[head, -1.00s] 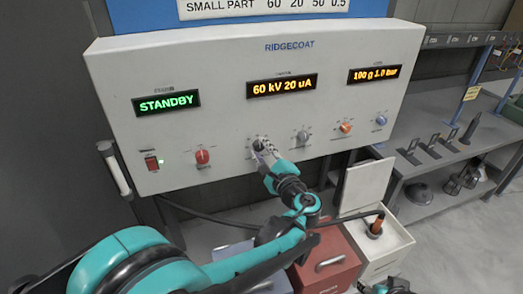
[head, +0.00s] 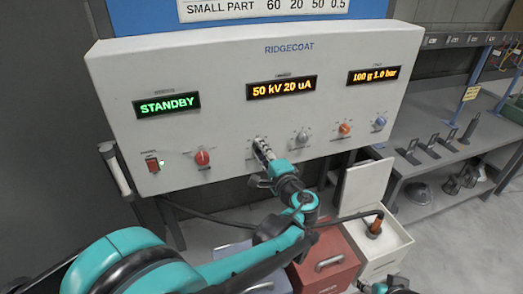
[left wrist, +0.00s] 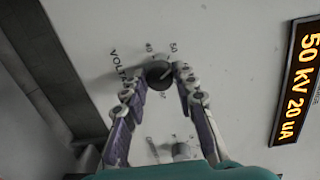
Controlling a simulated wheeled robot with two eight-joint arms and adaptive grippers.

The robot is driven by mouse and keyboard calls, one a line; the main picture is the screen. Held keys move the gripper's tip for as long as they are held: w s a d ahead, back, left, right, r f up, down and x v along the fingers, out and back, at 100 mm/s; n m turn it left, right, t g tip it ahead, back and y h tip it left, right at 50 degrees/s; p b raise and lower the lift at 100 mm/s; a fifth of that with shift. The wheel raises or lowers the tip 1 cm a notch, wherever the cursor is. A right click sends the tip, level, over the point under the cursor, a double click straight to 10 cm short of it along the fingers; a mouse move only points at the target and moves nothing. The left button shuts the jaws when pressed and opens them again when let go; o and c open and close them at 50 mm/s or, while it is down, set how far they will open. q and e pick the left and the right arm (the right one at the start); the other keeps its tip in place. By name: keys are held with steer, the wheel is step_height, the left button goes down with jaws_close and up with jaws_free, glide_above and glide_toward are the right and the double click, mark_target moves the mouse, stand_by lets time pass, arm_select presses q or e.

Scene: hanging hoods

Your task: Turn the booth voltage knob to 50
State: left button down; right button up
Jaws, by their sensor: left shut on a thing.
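The white booth control panel (head: 235,120) carries a row of knobs under its displays. The middle display (head: 282,88) reads 50 kV 20 uA, and it also shows in the left wrist view (left wrist: 298,82). My left gripper (head: 260,145) reaches up to the panel. In the left wrist view its fingers (left wrist: 160,76) are closed on the two sides of the dark round voltage knob (left wrist: 158,70), with printed scale marks around it. In the head view the gripper mostly hides this knob.
The left display (head: 166,105) reads STANDBY. A red box (head: 322,262) and an open white box (head: 372,235) stand below.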

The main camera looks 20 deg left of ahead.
arm_select(q)
steer(key=shift+a+n, duration=0.1)
steer(key=shift+n, duration=1.5)
steer(key=c, duration=1.2)
jaws_free()
steer(key=shift+h, duration=0.3)
steer(key=shift+s, duration=0.1)
steer(key=v, duration=1.2)
